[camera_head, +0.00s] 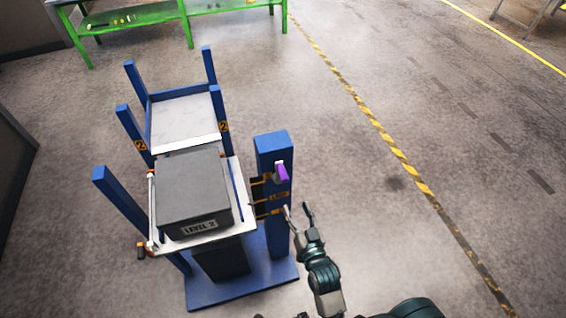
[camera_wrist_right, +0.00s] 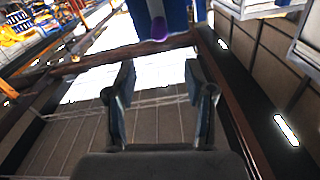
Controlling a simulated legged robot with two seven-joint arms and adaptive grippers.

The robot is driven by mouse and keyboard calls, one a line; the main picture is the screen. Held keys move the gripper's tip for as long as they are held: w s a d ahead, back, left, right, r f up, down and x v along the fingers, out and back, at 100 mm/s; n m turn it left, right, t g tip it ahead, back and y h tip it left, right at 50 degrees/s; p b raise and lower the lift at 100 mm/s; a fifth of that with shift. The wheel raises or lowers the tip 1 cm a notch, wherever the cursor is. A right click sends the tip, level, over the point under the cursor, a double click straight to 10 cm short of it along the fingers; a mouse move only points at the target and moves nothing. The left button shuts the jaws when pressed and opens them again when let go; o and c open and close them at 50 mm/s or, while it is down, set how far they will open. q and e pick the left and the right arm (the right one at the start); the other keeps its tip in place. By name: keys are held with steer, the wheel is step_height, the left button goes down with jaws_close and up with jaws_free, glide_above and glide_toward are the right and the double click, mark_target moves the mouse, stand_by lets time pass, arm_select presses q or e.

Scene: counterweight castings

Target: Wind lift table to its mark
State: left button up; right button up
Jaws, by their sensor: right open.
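The lift table's white platform (camera_head: 243,207) carries a dark grey casting (camera_head: 190,185) marked "LEVEL 2". A blue column (camera_head: 272,150) stands at its right on a blue base (camera_head: 240,287). A purple handle (camera_head: 282,172) sticks out near the column's top; a purple end also shows in the right wrist view (camera_wrist_right: 158,30). Orange level marks (camera_head: 279,196) sit on the column below the handle. My right gripper (camera_head: 298,209) is open and empty, below and right of the handle, apart from it. Its two fingers (camera_wrist_right: 159,80) stand spread in the wrist view. My left gripper is out of view.
A blue rack (camera_head: 150,97) with a pale shelf (camera_head: 184,120) and "2" labels stands behind the platform. A green bench (camera_head: 130,18) stands at the back left. A yellow-black floor stripe (camera_head: 375,122) runs down the right; the floor there is clear.

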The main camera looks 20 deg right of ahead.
mark_target(280, 165)
steer(key=w+p, duration=0.2)
steer(key=w, duration=1.3)
steer(key=shift+w+f, duration=0.1)
steer(key=shift+w, duration=0.1)
steer(key=shift+w+a, duration=0.15)
steer(key=shift+w, duration=0.25)
steer(key=shift+a, duration=0.15)
steer(key=c, duration=0.5)
jaws_close()
